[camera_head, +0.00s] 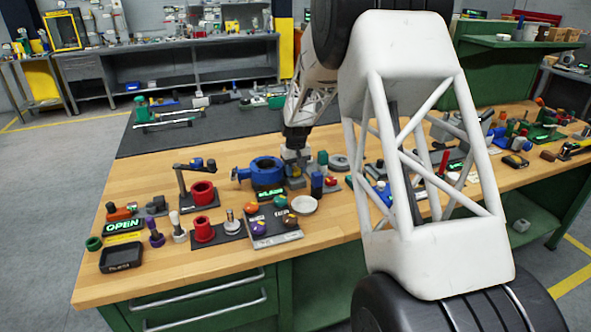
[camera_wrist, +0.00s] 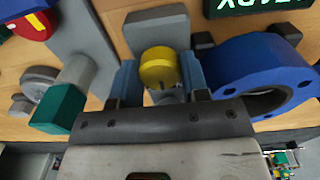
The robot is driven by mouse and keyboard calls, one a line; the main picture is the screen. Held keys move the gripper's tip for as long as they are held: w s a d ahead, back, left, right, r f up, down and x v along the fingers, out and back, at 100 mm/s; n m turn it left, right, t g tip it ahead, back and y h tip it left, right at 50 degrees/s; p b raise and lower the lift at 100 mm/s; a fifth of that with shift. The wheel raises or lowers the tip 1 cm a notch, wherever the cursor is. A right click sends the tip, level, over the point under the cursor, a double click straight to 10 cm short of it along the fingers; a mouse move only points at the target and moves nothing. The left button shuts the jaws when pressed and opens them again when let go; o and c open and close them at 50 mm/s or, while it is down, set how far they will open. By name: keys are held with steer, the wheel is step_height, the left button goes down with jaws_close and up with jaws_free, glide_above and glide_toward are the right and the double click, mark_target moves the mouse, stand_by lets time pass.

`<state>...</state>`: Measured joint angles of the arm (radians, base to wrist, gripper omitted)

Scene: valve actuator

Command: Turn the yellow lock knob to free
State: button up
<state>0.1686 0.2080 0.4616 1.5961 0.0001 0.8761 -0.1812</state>
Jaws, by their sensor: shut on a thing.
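The yellow lock knob (camera_wrist: 160,67) sits between the two fingers of my gripper (camera_wrist: 159,80) in the wrist view. The fingers are shut on it, one at each side. A small mark or slot on the knob is too small to read. In the head view my gripper (camera_head: 295,158) points down beside the blue round valve body (camera_head: 262,172), and the knob is hard to make out there. The blue ring of the valve body also shows right of the fingers in the wrist view (camera_wrist: 235,72).
A green hexagonal part (camera_wrist: 58,110) and a red knob (camera_wrist: 36,26) lie left of my gripper in the wrist view. A lit green sign (camera_wrist: 258,5) stands at the top edge. In the head view, red cylinders (camera_head: 203,193) and a panel of coloured knobs (camera_head: 272,222) stand nearby.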

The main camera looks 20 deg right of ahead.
mark_target(295, 169)
stand_by(0.3)
steer(key=o, duration=0.9)
steer(key=shift+r, duration=3.95)
